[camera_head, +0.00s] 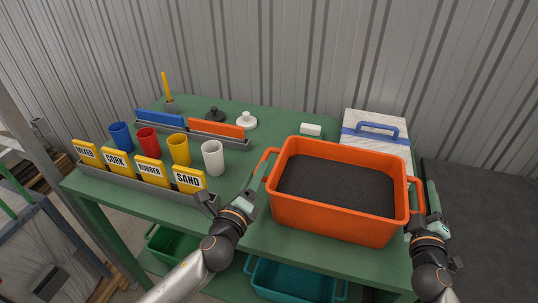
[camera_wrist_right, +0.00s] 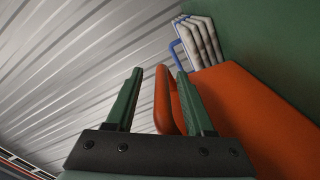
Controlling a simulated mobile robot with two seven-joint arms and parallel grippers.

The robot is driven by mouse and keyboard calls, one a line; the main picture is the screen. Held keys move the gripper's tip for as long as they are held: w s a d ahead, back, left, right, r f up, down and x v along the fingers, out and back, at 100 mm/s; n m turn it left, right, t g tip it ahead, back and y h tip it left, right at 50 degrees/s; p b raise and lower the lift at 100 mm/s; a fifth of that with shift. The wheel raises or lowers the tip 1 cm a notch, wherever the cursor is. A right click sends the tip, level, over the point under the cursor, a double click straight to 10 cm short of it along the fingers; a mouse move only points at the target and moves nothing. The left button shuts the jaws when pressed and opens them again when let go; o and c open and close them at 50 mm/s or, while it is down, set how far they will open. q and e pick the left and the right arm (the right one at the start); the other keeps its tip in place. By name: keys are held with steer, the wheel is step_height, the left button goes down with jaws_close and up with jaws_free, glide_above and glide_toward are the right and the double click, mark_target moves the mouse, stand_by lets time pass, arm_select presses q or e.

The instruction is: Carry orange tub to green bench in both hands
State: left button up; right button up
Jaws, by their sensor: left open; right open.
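The orange tub (camera_head: 330,225) holds dark granules and stands on the right part of the green bench (camera_head: 255,232). It has a loop handle on its left and right sides. My left gripper (camera_head: 256,186) is open at the tub's left handle; I cannot tell whether the handle lies between its fingers. My right gripper (camera_head: 424,196) is open at the right handle. In the right wrist view its two green fingers (camera_wrist_right: 158,100) stand apart, with the orange handle (camera_wrist_right: 163,100) between them and the tub wall (camera_wrist_right: 245,110) to the right.
A stack of white-and-blue bags (camera_head: 375,125) lies behind the tub. Blue, red, yellow and white cups (camera_head: 213,158) stand to the left, behind a rack of yellow labels (camera_head: 190,180). Green and teal bins (camera_head: 290,280) are under the bench. Corrugated wall stands behind.

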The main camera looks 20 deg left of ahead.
steer(key=shift+s, duration=0.1)
arm_select(q)
steer(key=s, duration=0.7)
arm_select(e)
steer(key=s, duration=1.1)
steer(key=shift+s, duration=0.4)
arm_select(q)
steer(key=shift+a, duration=0.15)
steer(key=shift+s+a+b, duration=0.15)
steer(key=shift+s+a, duration=0.35)
steer(key=shift+a, duration=0.3)
steer(key=shift+s+a+b, duration=0.1)
steer(key=shift+s+a, duration=0.45)
steer(key=shift+a, duration=0.3)
steer(key=shift+s+a+b, duration=0.15)
steer(key=shift+s+a, duration=0.35)
steer(key=shift+a, duration=0.3)
arm_select(e)
steer(key=shift+f, duration=0.45)
arm_select(q)
steer(key=shift+f+b, duration=0.45)
steer(key=shift+b, duration=0.05)
arm_select(e)
steer(key=shift+s+d, duration=0.55)
steer(key=shift+d, duration=0.3)
steer(key=shift+s+d, duration=0.5)
steer(key=shift+d, duration=0.3)
steer(key=shift+s+d, duration=0.55)
steer(key=shift+d, duration=0.3)
